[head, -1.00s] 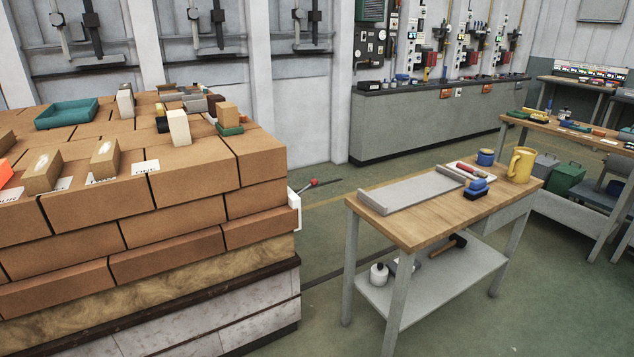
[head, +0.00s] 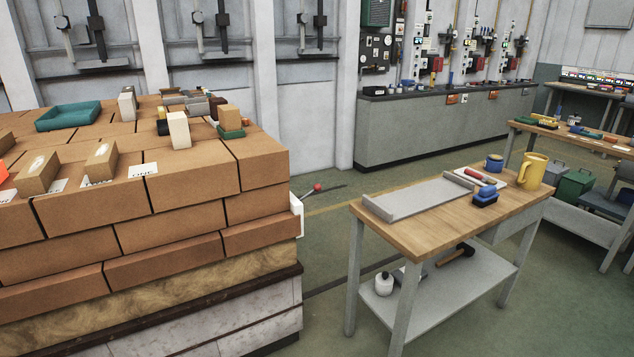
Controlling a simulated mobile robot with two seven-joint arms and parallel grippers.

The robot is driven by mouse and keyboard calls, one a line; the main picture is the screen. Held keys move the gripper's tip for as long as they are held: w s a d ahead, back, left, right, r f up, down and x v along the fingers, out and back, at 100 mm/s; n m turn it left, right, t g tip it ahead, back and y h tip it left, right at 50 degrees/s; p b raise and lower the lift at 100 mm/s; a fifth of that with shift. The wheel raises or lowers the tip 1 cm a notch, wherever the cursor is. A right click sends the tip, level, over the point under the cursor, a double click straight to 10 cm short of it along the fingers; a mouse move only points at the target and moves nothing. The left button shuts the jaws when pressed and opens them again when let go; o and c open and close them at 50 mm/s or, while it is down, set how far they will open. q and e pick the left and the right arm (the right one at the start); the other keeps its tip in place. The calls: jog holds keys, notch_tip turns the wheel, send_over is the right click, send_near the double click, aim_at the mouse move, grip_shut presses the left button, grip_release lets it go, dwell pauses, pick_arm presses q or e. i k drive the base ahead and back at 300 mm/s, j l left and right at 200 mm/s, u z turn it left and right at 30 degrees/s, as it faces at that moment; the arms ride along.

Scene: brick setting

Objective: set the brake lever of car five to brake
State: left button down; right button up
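A lever with a red knob (head: 317,187) sticks out low behind the right side of a car stacked with bricks (head: 185,225). A white plate (head: 297,215) shows beside it at the car's corner. The lever leans up to the right. I cannot read a car number or tell from here whether this lever is the brake lever of car five. Neither of my grippers is in view.
A wooden-topped workbench (head: 420,235) stands to the right, with a grey tray (head: 420,198), a blue brush (head: 485,196) and a yellow mug (head: 532,171). Green floor (head: 335,235) is open between car and bench. A long grey counter (head: 440,125) lines the back wall.

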aim_at(317, 188)
jog(key=i+l, duration=0.2)
jog(key=i, duration=0.5)
jog(key=i+l, duration=0.2)
jog(key=i, duration=0.45)
jog(key=i+l, duration=0.15)
jog(key=i, duration=0.55)
jog(key=l+z, duration=0.05)
